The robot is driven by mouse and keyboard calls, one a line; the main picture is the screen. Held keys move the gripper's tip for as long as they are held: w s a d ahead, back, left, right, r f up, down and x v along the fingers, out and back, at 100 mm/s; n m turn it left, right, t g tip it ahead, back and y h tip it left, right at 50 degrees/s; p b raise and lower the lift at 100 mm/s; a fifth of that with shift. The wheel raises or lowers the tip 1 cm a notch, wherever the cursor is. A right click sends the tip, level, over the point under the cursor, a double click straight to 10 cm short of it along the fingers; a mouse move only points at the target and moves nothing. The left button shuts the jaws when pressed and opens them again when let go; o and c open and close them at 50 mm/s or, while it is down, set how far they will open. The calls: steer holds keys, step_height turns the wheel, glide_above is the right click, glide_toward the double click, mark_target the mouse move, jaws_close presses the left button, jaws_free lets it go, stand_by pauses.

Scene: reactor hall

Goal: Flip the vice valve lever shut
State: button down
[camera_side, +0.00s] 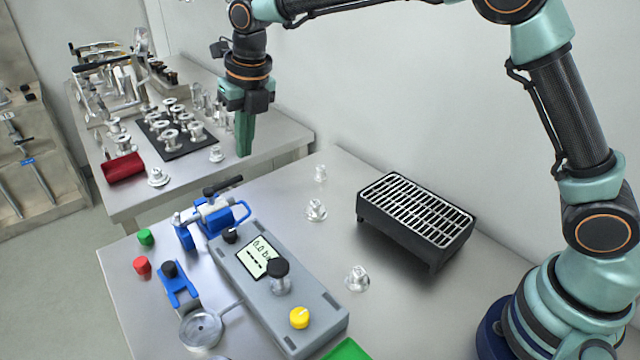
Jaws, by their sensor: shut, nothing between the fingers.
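My gripper (243,152) points down with its green fingers shut and empty. In the picture it is above and slightly right of a blue vice-like fitting (205,218), apart from it. The fitting stands at the far left end of the grey control box (318,313). A black lever (222,187) sits on top of the fitting, lying roughly level and pointing up to the right. A blue loop handle (240,213) is on its right side. I cannot tell from this view whether the lever is in its open or shut position.
The box carries a display (262,256), a black knob (278,268) and a yellow knob (299,317). Green (145,237) and red (142,265) caps lie left. A black grated tray (415,215) stands right. Several metal fittings are scattered; a second table (125,205) is behind.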

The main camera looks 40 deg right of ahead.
mark_target(235, 178)
steer(key=shift+f, duration=0.15)
steer(key=w+f, duration=0.1)
steer(key=f, duration=0.2)
steer(key=w+f, duration=0.2)
steer(key=f, duration=0.1)
steer(key=w+f, duration=0.1)
steer(key=f, duration=0.3)
steer(key=shift+w, duration=0.35)
steer(key=shift+w+f, duration=0.15)
steer(key=shift+w, duration=0.6)
steer(key=shift+w+d, duration=0.15)
steer(key=shift+w, duration=0.4)
steer(key=shift+w+d, duration=0.15)
steer(key=shift+w, duration=1.4)
steer(key=shift+w+a, duration=0.25)
steer(key=shift+w, duration=0.05)
steer(key=shift+s+d, duration=0.1)
steer(key=shift+d, duration=0.05)
